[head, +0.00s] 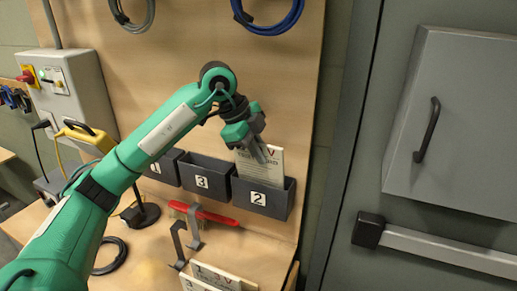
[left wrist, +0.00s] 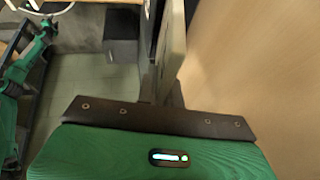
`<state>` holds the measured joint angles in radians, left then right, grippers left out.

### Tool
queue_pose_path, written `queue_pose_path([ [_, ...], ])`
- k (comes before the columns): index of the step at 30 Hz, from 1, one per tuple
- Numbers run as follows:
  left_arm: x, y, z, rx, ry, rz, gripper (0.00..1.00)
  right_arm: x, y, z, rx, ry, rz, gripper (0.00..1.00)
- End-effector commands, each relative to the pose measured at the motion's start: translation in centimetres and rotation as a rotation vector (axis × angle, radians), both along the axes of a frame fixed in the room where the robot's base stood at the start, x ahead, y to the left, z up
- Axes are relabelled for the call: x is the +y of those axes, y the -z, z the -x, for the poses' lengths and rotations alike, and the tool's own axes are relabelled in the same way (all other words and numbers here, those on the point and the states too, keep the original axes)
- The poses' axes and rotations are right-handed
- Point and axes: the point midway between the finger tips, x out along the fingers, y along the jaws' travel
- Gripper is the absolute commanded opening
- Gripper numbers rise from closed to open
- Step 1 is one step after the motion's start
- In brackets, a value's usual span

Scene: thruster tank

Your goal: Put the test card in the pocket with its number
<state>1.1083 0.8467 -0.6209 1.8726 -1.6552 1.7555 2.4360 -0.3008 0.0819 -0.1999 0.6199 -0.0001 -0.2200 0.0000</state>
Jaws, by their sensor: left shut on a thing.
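The pale test card (head: 268,167) is upright at the right-hand pocket, labelled 2 (head: 262,199). Its lower end is hidden behind that pocket's front wall; I cannot tell how deep it sits. My left gripper (head: 262,153) is shut on the card and covers part of its print, so its number is not readable. In the left wrist view the card (left wrist: 171,50) shows nearly edge-on between the fingers. Left of pocket 2 are a pocket labelled 3 (head: 204,182) and one labelled 1, partly behind my arm (head: 168,170). My right gripper is not in view.
Other printed cards (head: 215,277) stand at the bench front. A red-handled tool (head: 205,215) and grey hooks (head: 179,243) are below the pockets. A grey switch box (head: 75,85) is at left, a grey door (head: 450,140) at right.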

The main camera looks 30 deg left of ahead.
Motion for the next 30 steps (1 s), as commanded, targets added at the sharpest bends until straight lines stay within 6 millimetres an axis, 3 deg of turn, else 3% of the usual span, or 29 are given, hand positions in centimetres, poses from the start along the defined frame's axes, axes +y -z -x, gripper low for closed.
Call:
queue_pose_path([
  [15,0.1,4.0,-0.9,0.001,0.0,0.0,0.0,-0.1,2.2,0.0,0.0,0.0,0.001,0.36],
  [30,0.1,4.6,-1.1,0.001,0.0,0.0,0.0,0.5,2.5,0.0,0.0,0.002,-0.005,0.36],
])
